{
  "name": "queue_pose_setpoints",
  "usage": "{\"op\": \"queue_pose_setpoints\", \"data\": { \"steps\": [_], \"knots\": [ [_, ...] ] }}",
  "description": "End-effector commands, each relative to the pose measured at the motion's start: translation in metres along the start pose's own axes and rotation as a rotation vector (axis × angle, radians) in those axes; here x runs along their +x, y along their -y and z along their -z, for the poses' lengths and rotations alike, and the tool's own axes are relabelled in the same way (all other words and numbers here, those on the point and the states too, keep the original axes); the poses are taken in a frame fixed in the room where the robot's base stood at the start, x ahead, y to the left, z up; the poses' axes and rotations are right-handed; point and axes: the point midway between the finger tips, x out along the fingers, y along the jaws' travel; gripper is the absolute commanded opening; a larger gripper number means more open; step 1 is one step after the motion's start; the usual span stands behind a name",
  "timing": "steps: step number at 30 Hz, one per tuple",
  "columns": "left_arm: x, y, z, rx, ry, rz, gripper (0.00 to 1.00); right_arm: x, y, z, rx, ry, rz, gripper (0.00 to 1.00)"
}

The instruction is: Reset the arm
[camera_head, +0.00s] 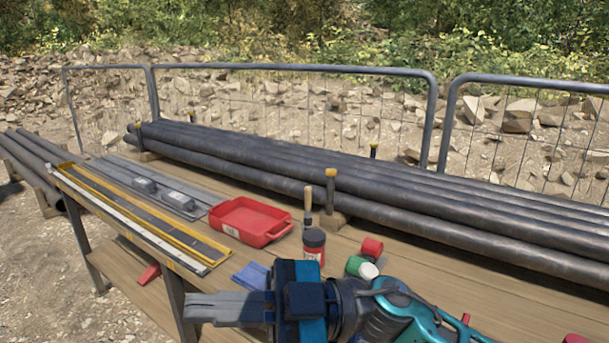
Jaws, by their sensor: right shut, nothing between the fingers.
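My right gripper (192,309) shows at the bottom of the head view, its arm coming in from the lower right. Its grey fingers point left and are shut with nothing between them. It hangs over the front edge of the wooden bench (520,295), apart from the tools there. The gripper and my arm hide part of the bench front and part of a blue cloth-like item (250,275). My left gripper is not in view.
Long dark pipes (300,180) lie along the bench's back. Yellow-edged rails (140,215) lie left. Metal barriers (290,68) stand behind.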

Motion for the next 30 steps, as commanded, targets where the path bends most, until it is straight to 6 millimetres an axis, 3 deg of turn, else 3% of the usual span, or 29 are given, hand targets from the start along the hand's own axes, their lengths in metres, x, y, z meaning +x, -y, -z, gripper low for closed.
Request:
{"op": "queue_pose_setpoints", "data": {
  "steps": [4, 7, 10, 13, 17, 21, 27, 30],
  "knots": [
    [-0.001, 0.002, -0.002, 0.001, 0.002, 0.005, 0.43, -0.028, -0.029, -0.014, 0.023, -0.049, -0.364, 0.0],
    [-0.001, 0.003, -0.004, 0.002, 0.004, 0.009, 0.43, -0.06, -0.042, -0.035, 0.046, -0.012, -0.604, 0.0],
    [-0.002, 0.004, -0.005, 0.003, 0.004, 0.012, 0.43, -0.102, -0.043, -0.064, 0.089, 0.076, -0.83, 0.0],
    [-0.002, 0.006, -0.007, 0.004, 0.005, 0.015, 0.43, -0.149, -0.028, -0.098, 0.151, 0.211, -1.032, 0.0],
    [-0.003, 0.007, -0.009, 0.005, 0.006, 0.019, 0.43, -0.213, 0.018, -0.144, 0.264, 0.443, -1.242, 0.0],
    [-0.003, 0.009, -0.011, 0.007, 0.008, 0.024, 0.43, -0.273, 0.095, -0.182, 0.416, 0.724, -1.377, 0.0],
    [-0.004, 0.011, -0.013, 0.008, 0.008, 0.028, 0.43, -0.32, 0.192, -0.202, 0.594, 1.012, -1.421, 0.0],
    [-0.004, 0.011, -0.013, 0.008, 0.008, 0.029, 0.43, -0.329, 0.218, -0.204, 0.642, 1.083, -1.418, 0.0]
  ]
}}
